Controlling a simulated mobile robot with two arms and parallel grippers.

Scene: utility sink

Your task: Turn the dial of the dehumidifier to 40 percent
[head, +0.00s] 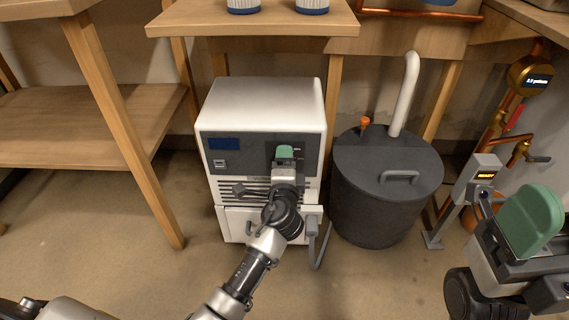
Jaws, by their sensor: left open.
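The dehumidifier (263,95) is a white box on the floor with a dark front panel, a blue display (224,143) and vent slots. My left gripper (285,153) is at the right part of its front panel, with a green fingertip pad showing. The gripper is open. It covers the place on the panel behind it, so the dial and its setting are hidden, and I cannot tell whether the fingers touch it. My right gripper (528,228), with a large green pad, is at the lower right, away from the dehumidifier; only one finger shows clearly.
A dark lidded sump bin (380,205) with a white pipe (405,95) stands right of the dehumidifier. A grey hose (321,245) hangs at its lower right. A wooden shelf (100,130) is at left and a table (260,18) above. A gauge and copper pipes (500,115) are at right.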

